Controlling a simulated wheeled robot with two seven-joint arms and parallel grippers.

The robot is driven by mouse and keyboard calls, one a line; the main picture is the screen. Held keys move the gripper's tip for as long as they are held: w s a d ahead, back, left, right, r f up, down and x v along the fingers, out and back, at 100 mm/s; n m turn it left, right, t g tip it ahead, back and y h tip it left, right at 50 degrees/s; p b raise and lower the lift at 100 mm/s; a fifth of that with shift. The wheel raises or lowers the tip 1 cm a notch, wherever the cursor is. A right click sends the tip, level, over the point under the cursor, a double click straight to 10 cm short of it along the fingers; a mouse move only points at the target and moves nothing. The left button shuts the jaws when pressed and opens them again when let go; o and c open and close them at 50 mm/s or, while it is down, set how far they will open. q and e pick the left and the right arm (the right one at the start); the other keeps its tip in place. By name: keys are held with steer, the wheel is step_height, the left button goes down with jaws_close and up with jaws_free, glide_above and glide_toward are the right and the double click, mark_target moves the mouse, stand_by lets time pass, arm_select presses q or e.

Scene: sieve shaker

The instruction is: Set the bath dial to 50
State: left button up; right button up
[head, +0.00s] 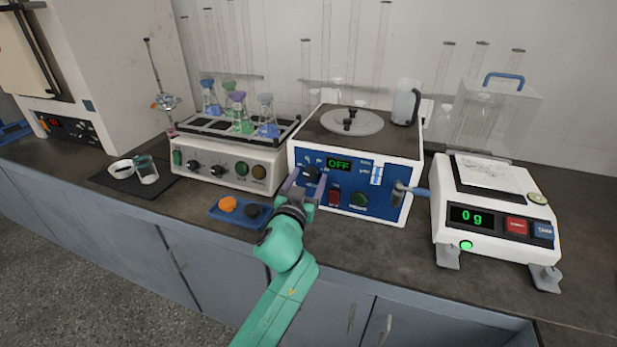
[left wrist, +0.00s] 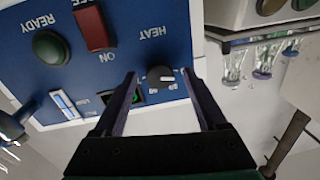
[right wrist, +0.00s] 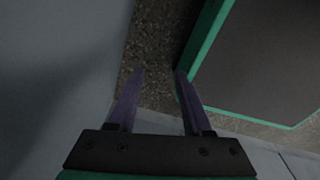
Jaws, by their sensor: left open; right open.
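The bath (head: 330,132) is a white box with a blue front panel, and its display (head: 339,164) reads OFF. Its black dial (head: 311,173) sits at the upper left of the panel; in the left wrist view the dial (left wrist: 160,77) shows upside down beside the word HEAT. My left gripper (head: 303,186) is open in front of the dial. In its wrist view the dial appears between the two spread fingertips (left wrist: 160,78), with a gap on both sides. My right gripper (right wrist: 160,72) is open and empty, low by the cabinet fronts.
A red switch (head: 335,196), green button (head: 358,200) and blue-handled tap (head: 410,190) are on the bath's front. A shaker with flasks (head: 225,165) stands left, a balance (head: 495,205) right. A blue tray (head: 222,215) with orange and dark pieces lies near the left arm.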

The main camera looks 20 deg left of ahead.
arm_select(q)
steer(key=shift+w, duration=0.15)
steer(key=shift+d, duration=0.1)
jaws_close()
steer(key=shift+m, duration=0.5)
steer(key=m, duration=0.3)
steer(key=shift+f+m, duration=0.1)
steer(key=shift+m, duration=0.2)
steer(key=m, duration=0.5)
steer(key=shift+t+h, duration=0.3)
steer(key=shift+h, duration=0.1)
steer(key=shift+m+b, duration=0.3)
steer(key=shift+m, duration=0.1)
